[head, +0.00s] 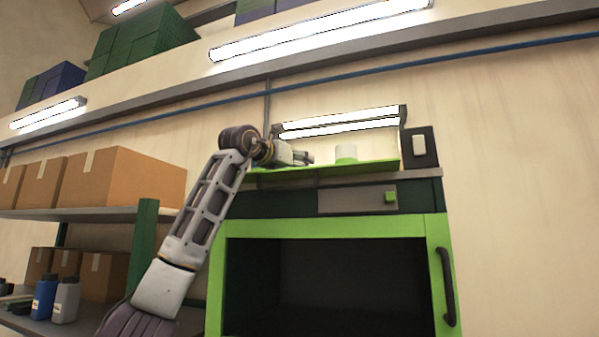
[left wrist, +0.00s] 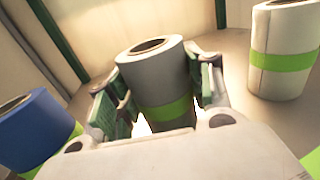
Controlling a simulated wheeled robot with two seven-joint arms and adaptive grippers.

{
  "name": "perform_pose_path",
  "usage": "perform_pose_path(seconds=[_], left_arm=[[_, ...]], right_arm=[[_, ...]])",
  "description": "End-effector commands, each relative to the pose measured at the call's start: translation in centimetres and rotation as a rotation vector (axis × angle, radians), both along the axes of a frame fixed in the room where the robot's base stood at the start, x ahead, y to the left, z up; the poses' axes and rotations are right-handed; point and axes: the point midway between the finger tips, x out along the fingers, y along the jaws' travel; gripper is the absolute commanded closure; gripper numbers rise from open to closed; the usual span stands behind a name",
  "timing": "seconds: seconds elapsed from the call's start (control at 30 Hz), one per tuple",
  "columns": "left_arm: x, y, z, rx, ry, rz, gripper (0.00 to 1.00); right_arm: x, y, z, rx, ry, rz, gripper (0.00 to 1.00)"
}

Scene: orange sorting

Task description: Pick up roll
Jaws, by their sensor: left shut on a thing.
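My left gripper (head: 302,158) reaches over the green shelf (head: 375,166) above the cabinet in the head view. In the left wrist view, the left gripper (left wrist: 160,82) is shut on a grey roll (left wrist: 152,68) with a green band, one finger on each side. The roll stands roughly upright, its dark hollow core showing at the top; its lower part is hidden behind the gripper body. A white roll (left wrist: 284,50) with a green band stands apart to the right. A blue roll (left wrist: 35,128) with a green band is at the left. My right gripper is out of view.
A green-framed cabinet (head: 437,270) with a dark open front is below the shelf. A lit lamp (head: 340,121) hangs over the shelf. Cardboard boxes (head: 120,178) and bottles (head: 66,300) fill a rack on the left. A pale roll (head: 346,153) stands right of the gripper.

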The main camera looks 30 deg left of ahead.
Motion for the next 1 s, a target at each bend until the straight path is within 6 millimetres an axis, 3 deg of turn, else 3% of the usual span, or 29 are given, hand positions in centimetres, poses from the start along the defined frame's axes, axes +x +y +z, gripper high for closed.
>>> perform_pose_path(seconds=[0.43,1.0], left_arm=[[0.0,0.0,0.4,0.0,-0.002,0.0,0.74],[0.0,0.0,3.2,-0.001,-0.001,0.0,0.74]], right_arm=[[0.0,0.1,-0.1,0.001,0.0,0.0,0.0],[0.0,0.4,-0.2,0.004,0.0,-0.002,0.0]])
